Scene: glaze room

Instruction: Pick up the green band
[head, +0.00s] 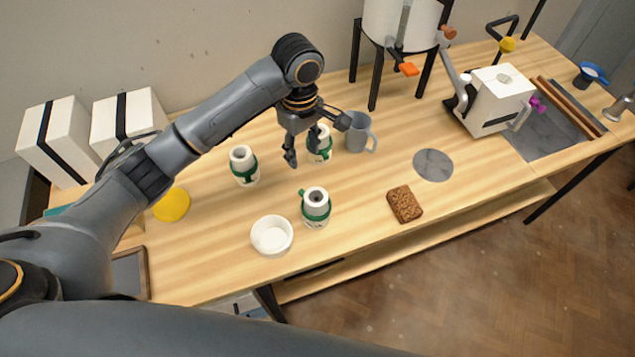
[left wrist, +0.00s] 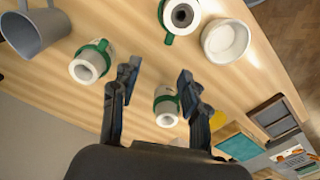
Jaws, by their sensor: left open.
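Three white cylinders each have a green band around them. The left one (head: 241,154) has its band (head: 246,174) around its middle. The back one (head: 322,133), with its band (head: 319,154), stands beside the grey mug and is partly hidden by my gripper. The front one (head: 316,195), with its band (head: 315,213), stands near the white bowl; its band has a tab sticking out. My left gripper (head: 308,146) is open and empty above the table, between the left and back cylinders. In the left wrist view, the left cylinder (left wrist: 166,119) shows between and beyond the fingers (left wrist: 158,78). My right gripper is not in view.
A grey mug (head: 358,135), white bowl (head: 272,236), brown block (head: 405,204), grey disc (head: 433,165) and yellow disc (head: 172,205) stand or lie around. White boxes (head: 58,142) are at the left and a white machine (head: 492,100) at the right. The table's front middle is fairly clear.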

